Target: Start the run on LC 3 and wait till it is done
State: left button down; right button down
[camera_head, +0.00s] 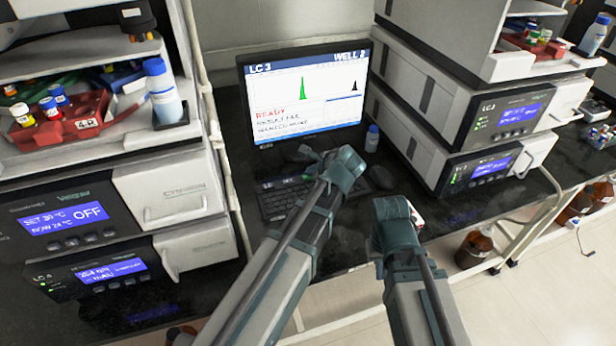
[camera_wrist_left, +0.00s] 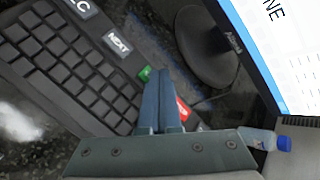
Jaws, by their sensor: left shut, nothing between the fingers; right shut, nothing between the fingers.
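The monitor (camera_head: 305,95) is headed LC 3, with a well number hard to read. It shows a green peak, a small dark peak and red READY text; the lines below are blurred. The keyboard (camera_head: 280,200) lies before it, partly behind my left arm. My left gripper (camera_head: 338,168) is shut and empty over the keyboard's right end. In the left wrist view its fingertips (camera_wrist_left: 160,78) lie between a green key (camera_wrist_left: 145,73) and a red key (camera_wrist_left: 183,108), near a NEXT key (camera_wrist_left: 118,44); contact cannot be told. My right gripper (camera_head: 393,215) is shut and empty, right of the keyboard.
A mouse (camera_head: 380,177) and a small blue-capped bottle (camera_head: 372,138) stand right of the keyboard. Instrument stacks flank the monitor: one marked LC 4 (camera_head: 85,275) at left, one marked LC 3 (camera_head: 500,115) at right. Brown bottles (camera_head: 473,250) stand below the bench.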

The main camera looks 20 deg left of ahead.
pick_arm(q)
jog(key=shift+f, duration=0.15)
jog(key=shift+r, duration=0.2)
dwell(0.3)
jog(key=shift+r+p, duration=0.65)
jog(key=shift+p, duration=0.1)
notch_tip(320, 180, up, 5)
jog(key=p, duration=0.5)
dwell(5.8)
